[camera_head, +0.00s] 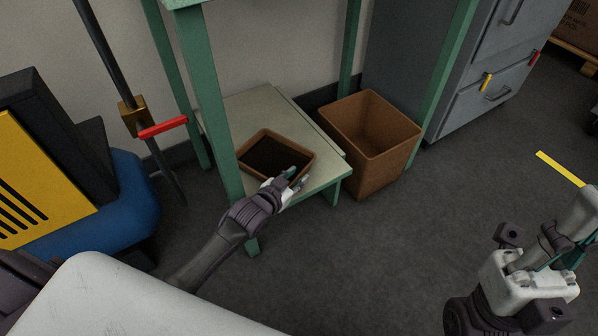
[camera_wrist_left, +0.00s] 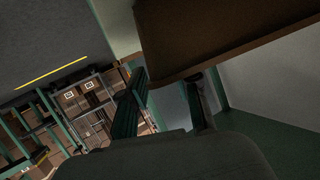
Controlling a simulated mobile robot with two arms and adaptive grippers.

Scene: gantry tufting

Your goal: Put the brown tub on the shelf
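The brown tub (camera_head: 253,171) is a shallow open box with a dark inside. In the head view it rests on, or just above, the low pale shelf (camera_head: 322,174) of a green-legged frame; I cannot tell which. My left gripper (camera_head: 291,176) is at the tub's near right rim. In the left wrist view, the tub (camera_wrist_left: 225,35) fills the upper right and partly hides the fingertips. The left gripper's fingers (camera_wrist_left: 168,85) stand apart there, with a gap between them. My right gripper (camera_head: 568,258) is at the lower right, far from the tub, its fingers partly hidden.
A larger, deep brown bin (camera_head: 372,170) stands on the floor right of the shelf. Green legs (camera_head: 212,100) rise around the shelf. A grey drawer cabinet (camera_head: 480,75) stands behind. A blue and yellow machine (camera_head: 115,215) is at left. The floor at centre right is clear.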

